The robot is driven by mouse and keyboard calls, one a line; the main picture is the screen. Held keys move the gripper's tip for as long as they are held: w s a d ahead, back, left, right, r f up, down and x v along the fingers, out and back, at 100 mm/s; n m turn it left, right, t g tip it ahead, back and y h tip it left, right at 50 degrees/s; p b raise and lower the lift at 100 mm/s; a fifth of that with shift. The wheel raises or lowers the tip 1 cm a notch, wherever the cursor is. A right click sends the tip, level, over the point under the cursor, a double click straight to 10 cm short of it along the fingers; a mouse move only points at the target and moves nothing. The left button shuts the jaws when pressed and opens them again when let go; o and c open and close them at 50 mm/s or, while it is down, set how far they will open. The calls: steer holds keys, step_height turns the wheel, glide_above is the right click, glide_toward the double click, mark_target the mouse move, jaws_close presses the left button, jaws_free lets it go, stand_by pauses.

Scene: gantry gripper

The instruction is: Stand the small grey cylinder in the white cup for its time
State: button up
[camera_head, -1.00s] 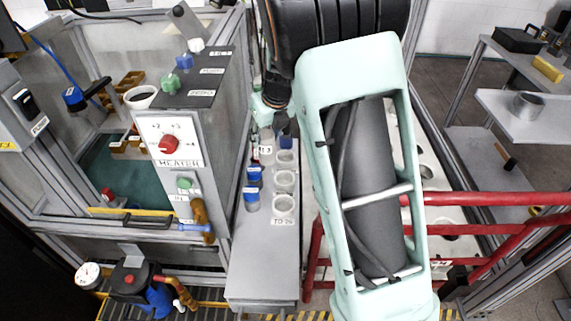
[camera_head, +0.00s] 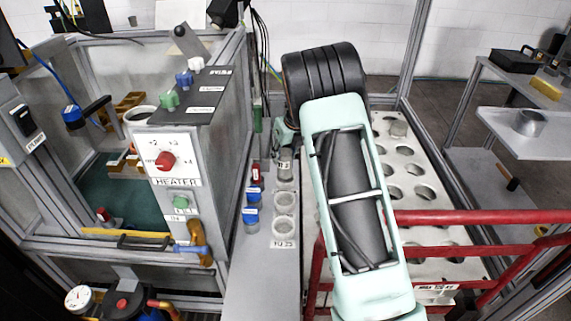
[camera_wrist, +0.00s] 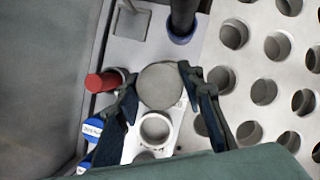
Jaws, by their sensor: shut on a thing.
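My gripper (camera_wrist: 163,98) is shut on the small grey cylinder (camera_wrist: 160,85), whose round flat top shows between the two dark fingers in the wrist view. In the head view my gripper (camera_head: 285,142) points down over the far end of a white holder (camera_head: 285,243), with the cylinder (camera_head: 285,168) below it. I cannot tell whether the cylinder's base still rests in the holder.
Empty white rings (camera_head: 285,200) of the holder lie in front of the cylinder. A red-capped piece (camera_wrist: 103,81) and blue-capped vials (camera_head: 251,215) stand close on the left. The heater box (camera_head: 168,165) rises left of them. A perforated white plate (camera_head: 415,185) and red rails (camera_head: 480,217) are right.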

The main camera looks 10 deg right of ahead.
mark_target(286, 162)
steer(key=shift+w+d+f, duration=0.1)
steer(key=shift+w+f, duration=0.15)
steer(key=shift+w+d+f+b, duration=0.15)
steer(key=shift+f+b, duration=0.15)
steer(key=shift+f, duration=1.35)
steer(key=shift+f, duration=0.1)
steer(key=o, duration=1.1)
steer(key=shift+r, duration=0.45)
steer(key=p+v, duration=0.1)
steer(key=v, duration=0.9)
steer(key=shift+s+r+p, duration=0.15)
steer(key=shift+s+p, duration=0.15)
steer(key=shift+p, duration=0.05)
steer(key=shift+s+d+r, duration=0.1)
steer(key=shift+s+r, duration=0.1)
steer(key=shift+r, duration=0.15)
